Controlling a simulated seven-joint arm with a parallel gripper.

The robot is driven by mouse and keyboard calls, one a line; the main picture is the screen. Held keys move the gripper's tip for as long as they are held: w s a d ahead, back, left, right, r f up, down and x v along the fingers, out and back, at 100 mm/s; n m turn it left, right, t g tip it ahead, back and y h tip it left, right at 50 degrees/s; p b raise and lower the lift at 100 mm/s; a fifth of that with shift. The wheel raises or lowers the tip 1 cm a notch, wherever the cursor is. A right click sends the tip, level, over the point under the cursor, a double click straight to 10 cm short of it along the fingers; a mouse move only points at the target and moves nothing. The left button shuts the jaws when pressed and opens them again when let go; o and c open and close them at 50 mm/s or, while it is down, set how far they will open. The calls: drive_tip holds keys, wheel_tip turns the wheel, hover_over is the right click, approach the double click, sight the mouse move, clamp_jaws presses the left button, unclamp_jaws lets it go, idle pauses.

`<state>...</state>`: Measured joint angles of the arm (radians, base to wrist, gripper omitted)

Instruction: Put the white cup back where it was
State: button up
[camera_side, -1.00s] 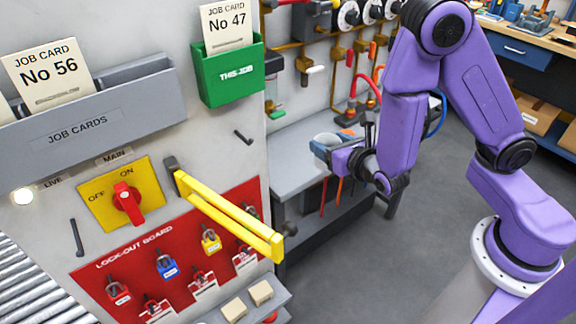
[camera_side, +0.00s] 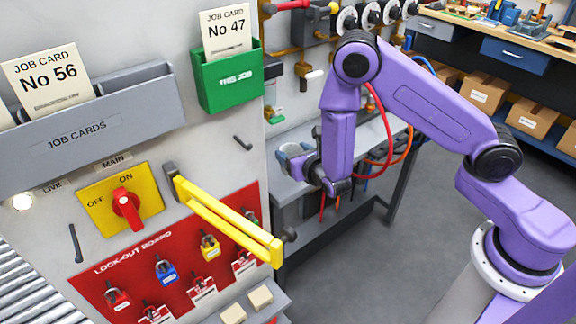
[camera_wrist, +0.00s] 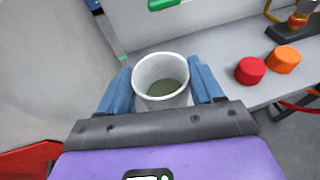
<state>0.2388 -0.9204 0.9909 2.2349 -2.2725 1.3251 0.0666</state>
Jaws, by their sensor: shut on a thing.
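The white cup (camera_wrist: 161,99) is upright between the two blue fingers of my gripper (camera_wrist: 162,88) in the wrist view. The fingers are shut on its sides, and its inside looks darker at the bottom. In the side view my gripper (camera_side: 293,155) is over the grey bench behind the panel, and the cup there is mostly hidden by the fingers. I cannot tell whether the cup's base touches the bench.
The grey bench (camera_wrist: 220,50) carries a red knob-like piece (camera_wrist: 250,70) and an orange one (camera_wrist: 285,59) to the right of the cup. The panel with a yellow handle (camera_side: 225,220) and green card holder (camera_side: 228,77) stands left of my arm.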

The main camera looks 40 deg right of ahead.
drive_tip(key=w+f, duration=0.2)
drive_tip(key=shift+a+f, duration=0.15)
drive_tip(key=shift+f, duration=1.65)
drive_tip(key=o, duration=1.1)
drive_tip(key=shift+f, duration=0.15)
